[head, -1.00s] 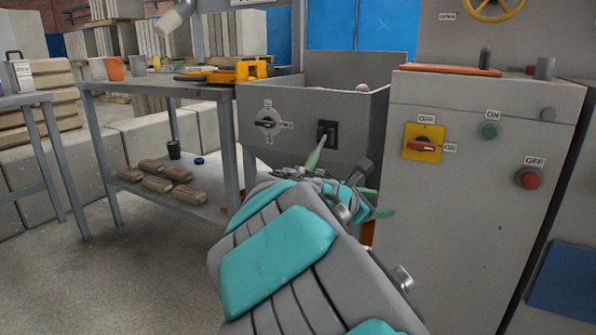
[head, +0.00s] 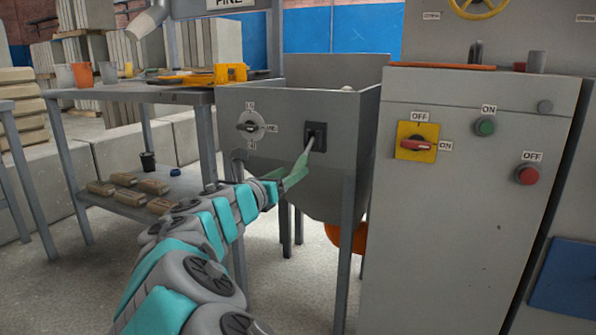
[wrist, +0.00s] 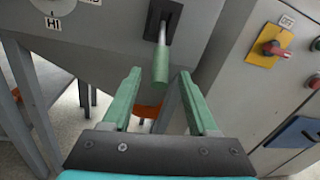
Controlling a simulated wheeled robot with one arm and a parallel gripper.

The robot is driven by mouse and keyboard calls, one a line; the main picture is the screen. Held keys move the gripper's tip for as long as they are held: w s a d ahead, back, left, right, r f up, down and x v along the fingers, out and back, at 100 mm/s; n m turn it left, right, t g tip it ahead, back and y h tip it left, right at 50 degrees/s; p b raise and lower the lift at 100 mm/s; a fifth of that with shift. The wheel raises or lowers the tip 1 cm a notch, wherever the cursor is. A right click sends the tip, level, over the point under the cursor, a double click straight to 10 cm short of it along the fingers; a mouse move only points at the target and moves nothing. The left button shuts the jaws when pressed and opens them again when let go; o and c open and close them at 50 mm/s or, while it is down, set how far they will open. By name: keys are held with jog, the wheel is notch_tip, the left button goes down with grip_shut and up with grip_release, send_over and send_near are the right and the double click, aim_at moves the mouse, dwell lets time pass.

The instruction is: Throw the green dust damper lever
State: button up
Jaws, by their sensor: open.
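The green-handled damper lever (head: 311,144) comes out of a black slotted plate (head: 315,135) on the front of the grey hopper and slopes down. In the wrist view the green lever handle (wrist: 160,65) hangs below its plate (wrist: 163,20). My gripper (wrist: 161,73) is open, with one green finger on each side of the handle's lower end in the picture. I see a gap on both sides. How deep the handle sits between the fingers I cannot tell. In the head view my gripper (head: 287,183) is at the handle, and the similar greens overlap.
A round selector dial (head: 250,126) is left of the lever. The grey cabinet (head: 465,230) on the right carries a red switch on a yellow plate (head: 417,143), a green button (head: 485,127) and a red button (head: 527,174). A workbench (head: 150,95) stands at the left.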

aim_at(294, 170)
jog(key=shift+b+x, duration=0.3)
jog(key=shift+x, duration=1.85)
jog(key=shift+c, duration=0.2)
grip_shut()
